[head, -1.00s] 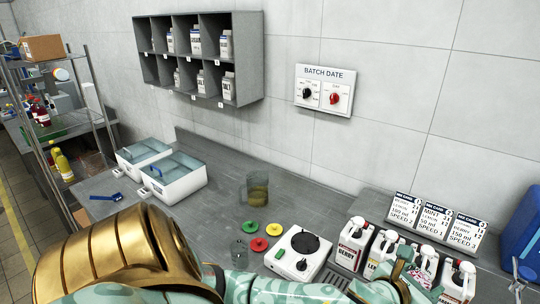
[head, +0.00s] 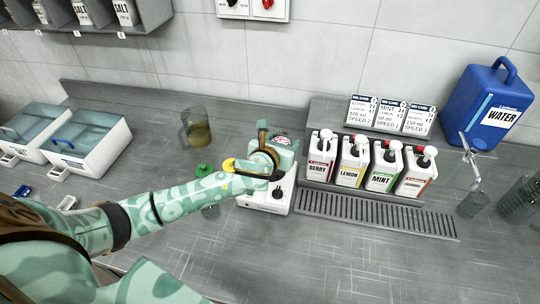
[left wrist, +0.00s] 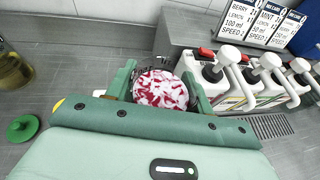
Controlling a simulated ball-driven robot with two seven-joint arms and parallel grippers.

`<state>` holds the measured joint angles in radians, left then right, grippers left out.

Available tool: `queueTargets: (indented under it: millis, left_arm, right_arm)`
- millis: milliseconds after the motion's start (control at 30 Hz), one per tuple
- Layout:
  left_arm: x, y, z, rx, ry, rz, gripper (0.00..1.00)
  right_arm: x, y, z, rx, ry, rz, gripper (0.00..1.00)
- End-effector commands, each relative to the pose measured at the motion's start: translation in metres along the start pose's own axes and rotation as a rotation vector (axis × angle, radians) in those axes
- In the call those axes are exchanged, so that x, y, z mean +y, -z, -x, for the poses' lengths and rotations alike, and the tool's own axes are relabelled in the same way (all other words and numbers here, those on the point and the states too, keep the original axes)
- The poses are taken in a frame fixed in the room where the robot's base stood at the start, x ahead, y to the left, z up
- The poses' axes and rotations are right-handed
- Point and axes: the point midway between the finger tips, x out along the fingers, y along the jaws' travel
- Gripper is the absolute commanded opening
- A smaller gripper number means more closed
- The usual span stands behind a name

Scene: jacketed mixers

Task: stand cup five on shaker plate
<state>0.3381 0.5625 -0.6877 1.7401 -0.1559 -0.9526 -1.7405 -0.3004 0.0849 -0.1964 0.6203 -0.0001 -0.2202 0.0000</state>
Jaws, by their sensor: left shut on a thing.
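My left gripper (head: 279,158) is shut on a round red-and-white marbled thing (left wrist: 160,90), which I take to be the cup. Only its top shows between the jaws in the left wrist view, with a small part visible in the head view (head: 283,141). Its lower part and any number are hidden. The white shaker (head: 266,203) stands on the counter under my left gripper. Its dark plate is hidden by the gripper, so I cannot tell whether the cup touches it. My right gripper is not in view.
Several pump bottles (head: 354,161) stand right of the shaker, behind a drain grate (head: 378,213). A jug with amber liquid (head: 196,128) and a green disc (head: 204,170) are to the left. A blue water canister (head: 490,103) stands at far right.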

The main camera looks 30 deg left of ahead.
Motion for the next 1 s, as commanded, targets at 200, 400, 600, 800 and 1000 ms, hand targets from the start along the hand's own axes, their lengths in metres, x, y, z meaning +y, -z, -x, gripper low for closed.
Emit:
queueTargets:
  millis: [200, 400, 600, 800, 1000]
  left_arm:
    - [0.031, 0.034, -0.042, 0.002, -0.001, 0.001, 0.20]
    - [0.041, 0.041, -0.054, -0.001, 0.000, 0.000, 0.20]
    - [0.045, 0.067, -0.068, 0.004, 0.002, 0.002, 0.20]
    - [0.046, 0.077, -0.071, 0.001, 0.002, 0.001, 0.20]
    - [0.046, 0.077, -0.071, 0.001, 0.001, 0.001, 0.20]
  right_arm:
    - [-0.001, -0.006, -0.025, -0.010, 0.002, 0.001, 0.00]
    - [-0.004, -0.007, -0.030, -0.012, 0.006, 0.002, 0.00]
    - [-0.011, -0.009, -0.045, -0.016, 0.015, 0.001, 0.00]
    - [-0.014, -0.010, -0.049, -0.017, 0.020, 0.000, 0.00]
    - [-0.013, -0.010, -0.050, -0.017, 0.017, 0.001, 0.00]
